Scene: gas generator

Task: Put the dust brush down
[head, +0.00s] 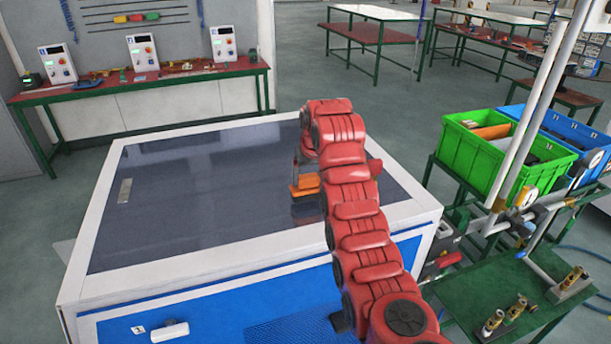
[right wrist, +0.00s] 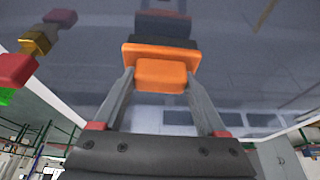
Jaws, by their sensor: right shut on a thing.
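The dust brush (head: 306,183) shows as an orange block over the right part of the dark glossy top (head: 210,190) of a white and blue cabinet. In the right wrist view the orange brush (right wrist: 160,68) sits between the two grey fingers of my right gripper (right wrist: 161,80), which is shut on it. A dark part of the brush lies beyond the orange. My red right arm hides some of the brush and most of the right gripper (head: 300,170) in the head view. A reflection shows below the brush; I cannot tell whether it touches the top. My left gripper is not in view.
A small metal plate (head: 125,191) lies on the left of the top, and the rest of it is clear. A green crate (head: 505,150) and a blue crate (head: 590,140) stand at the right beside pipes. A red bench (head: 130,85) with control boxes stands behind.

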